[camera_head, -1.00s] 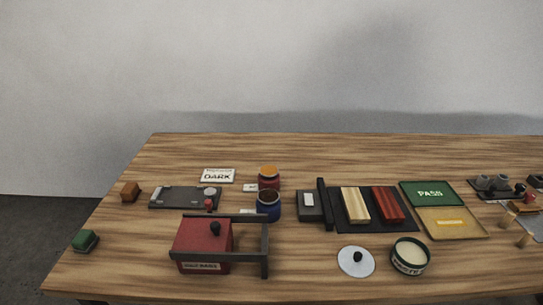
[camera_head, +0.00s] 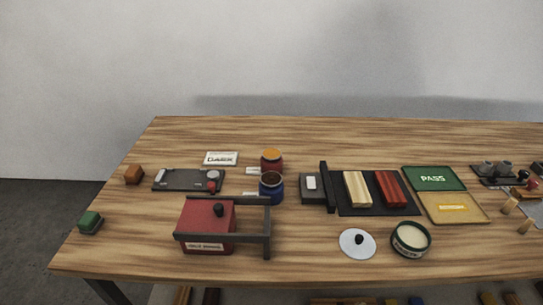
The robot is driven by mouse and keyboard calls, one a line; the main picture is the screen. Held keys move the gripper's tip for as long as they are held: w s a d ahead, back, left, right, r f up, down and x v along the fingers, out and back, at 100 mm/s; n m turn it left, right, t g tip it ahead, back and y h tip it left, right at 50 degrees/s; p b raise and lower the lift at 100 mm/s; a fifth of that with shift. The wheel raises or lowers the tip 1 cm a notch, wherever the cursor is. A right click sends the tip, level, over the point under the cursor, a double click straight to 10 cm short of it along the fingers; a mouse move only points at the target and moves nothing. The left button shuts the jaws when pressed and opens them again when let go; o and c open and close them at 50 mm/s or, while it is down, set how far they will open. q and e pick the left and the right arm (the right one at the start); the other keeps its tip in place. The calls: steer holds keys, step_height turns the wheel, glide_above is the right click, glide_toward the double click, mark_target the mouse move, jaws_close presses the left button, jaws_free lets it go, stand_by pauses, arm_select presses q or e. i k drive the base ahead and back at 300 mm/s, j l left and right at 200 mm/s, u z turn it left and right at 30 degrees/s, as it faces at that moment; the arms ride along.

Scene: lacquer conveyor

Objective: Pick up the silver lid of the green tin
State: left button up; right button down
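The silver lid (camera_head: 358,243) is a round, pale disc with a black knob. It lies flat on the table near the front edge, right of centre. The green tin (camera_head: 411,239) stands open just to its right, round and dark green with a pale inside and a label on its front. The lid and the tin are apart. Neither of my grippers shows in the head view, so their state is hidden.
The wooden table (camera_head: 310,262) is bare in front of the lid. Left stands a red box (camera_head: 205,228) with a dark frame. Behind the lid lies a dark mat with a cream block (camera_head: 357,189) and a red block (camera_head: 390,189). A green PASS panel (camera_head: 434,179) is right.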

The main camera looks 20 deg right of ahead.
mark_target(357, 244)
steer(key=z, duration=1.55)
steer(key=l, duration=0.1)
